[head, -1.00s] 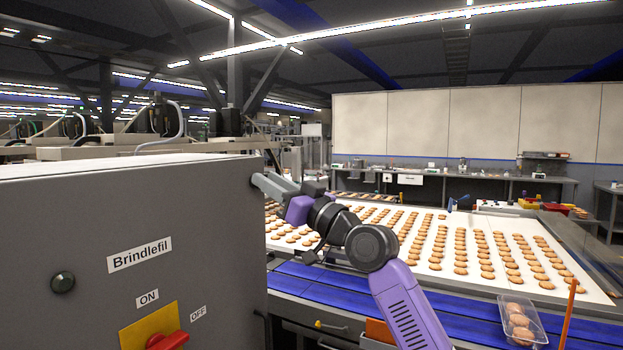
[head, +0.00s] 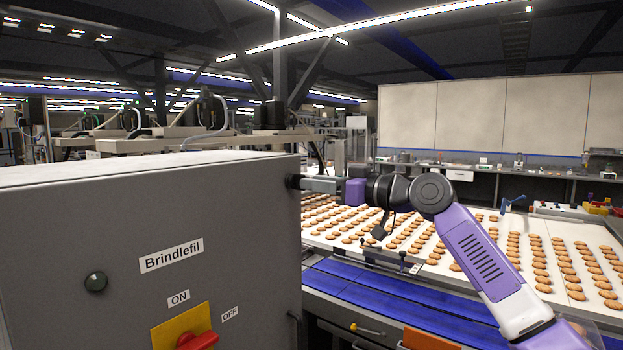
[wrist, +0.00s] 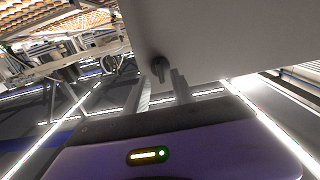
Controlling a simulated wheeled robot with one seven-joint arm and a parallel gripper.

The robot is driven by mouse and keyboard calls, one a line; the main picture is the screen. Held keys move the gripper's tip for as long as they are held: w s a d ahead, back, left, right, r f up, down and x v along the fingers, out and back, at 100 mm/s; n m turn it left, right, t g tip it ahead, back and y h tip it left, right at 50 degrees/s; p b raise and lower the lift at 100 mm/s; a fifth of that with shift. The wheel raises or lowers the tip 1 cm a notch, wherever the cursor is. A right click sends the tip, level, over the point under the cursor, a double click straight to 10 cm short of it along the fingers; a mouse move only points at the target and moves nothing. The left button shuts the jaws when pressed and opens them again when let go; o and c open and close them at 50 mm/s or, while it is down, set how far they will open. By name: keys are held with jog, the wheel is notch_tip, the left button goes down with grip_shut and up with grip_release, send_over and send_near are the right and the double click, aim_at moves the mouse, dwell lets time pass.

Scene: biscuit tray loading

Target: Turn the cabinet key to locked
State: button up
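The grey cabinet (head: 90,230) labelled Brindlefil fills the left of the head view; its side wall fills the upper middle of the wrist view (wrist: 210,40). A small dark key (wrist: 158,68) stands out from that wall in the wrist view. My gripper (wrist: 162,76) is open, its two grey fingers apart, with the key in line with the gap at their tips. I cannot tell whether either finger touches it. In the head view my gripper (head: 306,184) points left at the cabinet's right edge. The key's turned position is unclear.
The cabinet front has a red rotary switch (head: 197,341) on a yellow plate and a dark round button (head: 96,282). Behind my arm lies a white conveyor with rows of biscuits, fronted by a blue belt (head: 400,305). An orange bin (head: 430,338) sits below.

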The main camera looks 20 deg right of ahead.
jog(key=shift+x, duration=1.15)
grip_shut()
jog(key=shift+s, duration=0.1)
jog(key=shift+m+p, duration=0.3)
jog(key=shift+p, duration=0.05)
jog(key=shift+d+f+m+p, duration=0.1)
jog(key=shift+m+p, duration=2.5)
jog(key=shift+m, duration=1.7)
jog(key=shift+d+f+m+p, duration=0.1)
jog(key=shift+m+p, duration=2.5)
jog(key=shift+m, duration=1.7)
